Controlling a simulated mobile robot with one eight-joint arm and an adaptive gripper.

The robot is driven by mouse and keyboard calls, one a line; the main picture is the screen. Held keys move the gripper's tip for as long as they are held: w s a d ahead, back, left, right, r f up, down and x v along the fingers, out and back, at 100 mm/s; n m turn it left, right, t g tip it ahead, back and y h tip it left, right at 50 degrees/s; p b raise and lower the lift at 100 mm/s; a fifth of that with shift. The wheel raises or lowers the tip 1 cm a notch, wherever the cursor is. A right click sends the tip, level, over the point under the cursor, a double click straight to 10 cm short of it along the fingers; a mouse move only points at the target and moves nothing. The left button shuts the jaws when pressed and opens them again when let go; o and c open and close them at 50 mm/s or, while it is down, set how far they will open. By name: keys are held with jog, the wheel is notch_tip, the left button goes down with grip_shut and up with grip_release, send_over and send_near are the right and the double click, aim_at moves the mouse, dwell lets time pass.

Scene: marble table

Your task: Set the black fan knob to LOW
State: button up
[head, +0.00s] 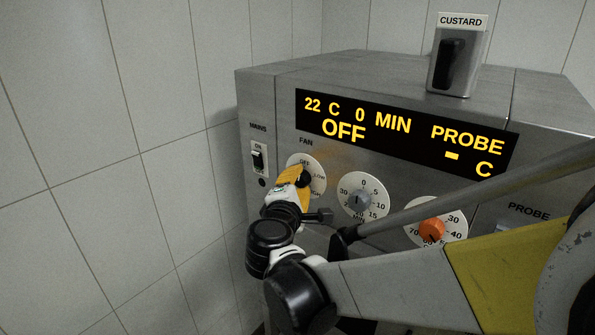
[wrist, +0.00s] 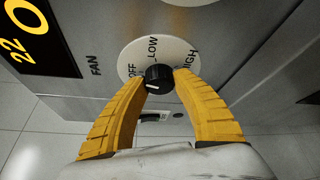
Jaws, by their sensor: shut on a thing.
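The black fan knob (wrist: 158,77) sits at the centre of a round white dial marked OFF, LOW and HIGH (wrist: 152,47). In the wrist view OFF is to the left, LOW above and HIGH to the right. My gripper (wrist: 161,80) has its yellow fingers on both sides of the knob, shut on it. A pale mark shows on the knob's lower face; I cannot tell which label the knob points to. In the head view my gripper (head: 296,180) covers part of the fan dial (head: 318,172), and the knob (head: 304,179) is partly hidden.
The steel oven's display (head: 405,133) reads 22 C, 0 MIN, OFF and PROBE - C. A mains switch (head: 258,158) is left of the fan dial. A grey minutes knob (head: 361,200) and an orange knob (head: 432,230) are to the right. A CUSTARD container (head: 458,65) stands on top.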

jog(key=m+b, duration=0.1)
jog(key=m+t+b, duration=0.1)
jog(key=m+b, duration=0.1)
jog(key=m+t+b, duration=0.1)
jog(key=shift+f+m+h, duration=0.3)
jog(key=shift+m, duration=0.1)
jog(key=m+t+h+b, duration=0.1)
jog(key=m+b, duration=0.1)
jog(key=m, duration=0.1)
jog(key=shift+t+b, duration=0.3)
jog(key=shift+b, duration=0.05)
jog(key=shift+r+m+h+b, duration=0.15)
jog(key=shift+m+h+b, duration=0.5)
jog(key=shift+m, duration=0.95)
jog(key=shift+t, duration=0.3)
jog(key=o, duration=1.2)
jog(key=shift+w, duration=0.1)
